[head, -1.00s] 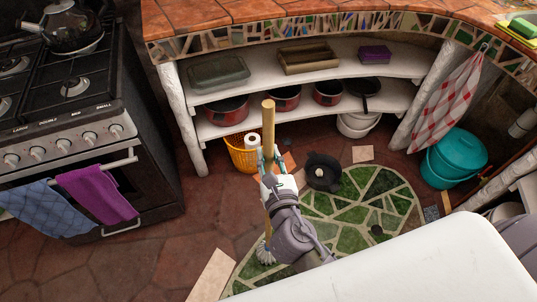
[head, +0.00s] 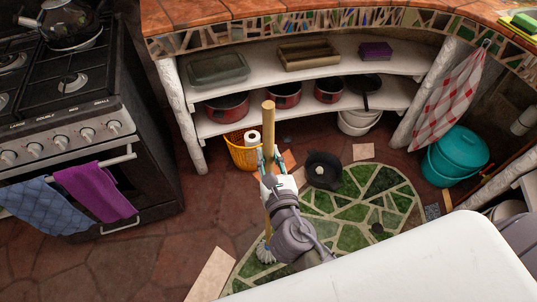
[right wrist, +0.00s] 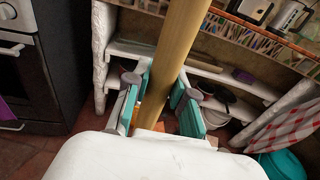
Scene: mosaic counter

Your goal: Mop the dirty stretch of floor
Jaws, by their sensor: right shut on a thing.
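The mop's wooden handle (head: 268,125) stands nearly upright in the head view. Its pale stringy head (head: 265,252) is low, at the left edge of the green mosaic floor patch (head: 350,238). My right gripper (head: 268,160) is shut around the handle below its top end. In the right wrist view the handle (right wrist: 182,50) passes between the teal finger pads of the right gripper (right wrist: 160,105). My forearm hides part of the handle and some of the floor. I cannot make out a clearly dirty stretch. My left gripper is not in view.
A black pan-like dish (head: 323,170) lies on the floor by the shelves, near an orange basket (head: 243,157). A teal bucket (head: 456,157) stands at the right. The stove (head: 75,130) is at the left. Reddish floor (head: 150,250) in front of it is clear.

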